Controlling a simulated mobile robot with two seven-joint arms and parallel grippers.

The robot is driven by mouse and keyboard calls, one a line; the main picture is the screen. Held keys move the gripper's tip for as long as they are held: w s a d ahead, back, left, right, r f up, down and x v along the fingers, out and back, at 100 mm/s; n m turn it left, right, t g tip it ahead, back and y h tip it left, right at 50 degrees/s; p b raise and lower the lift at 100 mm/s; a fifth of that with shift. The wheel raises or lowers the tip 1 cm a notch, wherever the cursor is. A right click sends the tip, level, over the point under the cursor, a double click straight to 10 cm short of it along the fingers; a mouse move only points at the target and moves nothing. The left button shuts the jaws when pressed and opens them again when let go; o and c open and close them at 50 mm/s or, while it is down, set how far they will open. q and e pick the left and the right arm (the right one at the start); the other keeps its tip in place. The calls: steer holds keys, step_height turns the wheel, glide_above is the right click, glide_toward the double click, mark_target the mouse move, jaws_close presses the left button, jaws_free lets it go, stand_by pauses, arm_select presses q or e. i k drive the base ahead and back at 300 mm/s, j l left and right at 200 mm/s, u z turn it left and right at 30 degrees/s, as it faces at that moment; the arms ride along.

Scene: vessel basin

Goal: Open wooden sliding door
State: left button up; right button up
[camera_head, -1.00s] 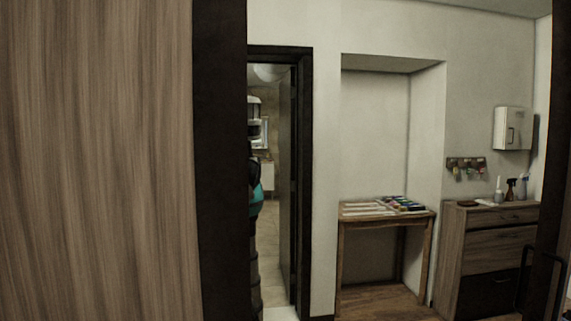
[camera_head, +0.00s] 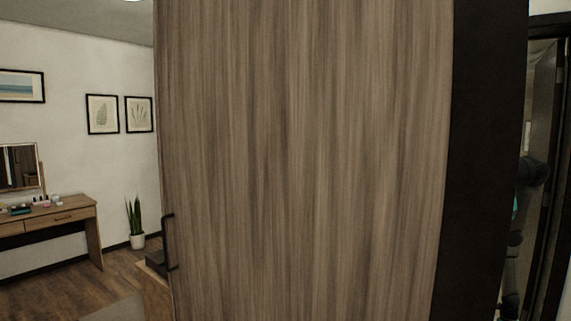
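The wooden sliding door (camera_head: 305,160) is a tall grey-brown wood-grain panel that fills the middle of the head view. A dark vertical band (camera_head: 485,160) borders it on the right. A black bar handle (camera_head: 167,241) sits at the panel's left edge, low in the view. To the left of the panel I see into a room. Neither of my grippers can be made out, so none is seen touching the door or handle.
At left, a wooden dressing table (camera_head: 65,212) with a mirror (camera_head: 19,167) stands by the wall. A potted plant (camera_head: 136,225) stands near it. Wood floor (camera_head: 75,286) is open in front. At the right edge is a narrow dark-framed opening with a dark jointed shape (camera_head: 527,180), unclear what.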

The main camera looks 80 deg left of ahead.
mark_target(323, 159)
steer(key=i+u, duration=0.1)
steer(key=u, duration=1.6)
